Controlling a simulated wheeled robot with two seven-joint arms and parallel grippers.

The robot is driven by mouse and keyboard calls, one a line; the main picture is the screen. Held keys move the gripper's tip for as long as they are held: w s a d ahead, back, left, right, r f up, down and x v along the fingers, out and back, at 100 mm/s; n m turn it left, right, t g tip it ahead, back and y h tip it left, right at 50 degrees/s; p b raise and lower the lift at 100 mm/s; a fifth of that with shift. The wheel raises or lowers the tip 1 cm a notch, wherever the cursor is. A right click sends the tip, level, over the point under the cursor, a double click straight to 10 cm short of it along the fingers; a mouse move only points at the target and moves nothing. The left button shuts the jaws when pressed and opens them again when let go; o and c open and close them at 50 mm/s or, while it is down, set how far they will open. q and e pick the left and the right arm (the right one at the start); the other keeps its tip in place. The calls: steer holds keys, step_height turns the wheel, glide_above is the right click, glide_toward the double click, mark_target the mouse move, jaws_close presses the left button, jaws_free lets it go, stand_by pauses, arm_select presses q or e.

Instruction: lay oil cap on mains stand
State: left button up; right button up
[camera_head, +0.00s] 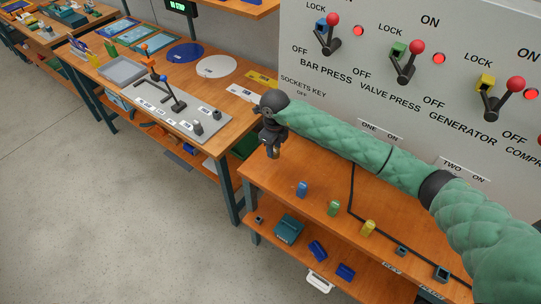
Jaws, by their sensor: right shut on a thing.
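No part is clearly readable as the oil cap, and no label names the mains stand. A grey board (163,108) with white labels, a black lever and small dark round pieces (197,128) lies on the left bench. My left gripper is not in view.
A grey panel (310,90) with red-knobbed levers stands behind the orange table (290,177). Blue (302,189), green (334,208) and yellow (368,228) pieces stand on that table beside a black cable. A lower shelf holds a teal box (288,229). Floor at left is clear.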

steer(key=shift+s+a+f, duration=0.15)
steer(key=shift+a+f, duration=0.15)
steer(key=shift+a, duration=0.35)
steer(key=shift+f, duration=0.3)
step_height(320, 180, down, 3)
steer(key=shift+f+b, duration=0.1)
steer(key=shift+b, duration=0.3)
steer(key=shift+f, duration=0.3)
steer(key=o, duration=1.1)
steer(key=shift+r, duration=0.45)
steer(key=shift+w+r+b, duration=0.2)
steer(key=shift+r+b, duration=0.05)
steer(key=shift+b, duration=0.2)
step_height(320, 180, up, 9)
steer(key=b, duration=0.4)
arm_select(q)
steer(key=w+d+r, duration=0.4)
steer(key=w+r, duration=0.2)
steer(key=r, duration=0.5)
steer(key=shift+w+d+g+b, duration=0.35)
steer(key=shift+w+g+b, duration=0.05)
arm_select(e)
steer(key=shift+r, duration=0.95)
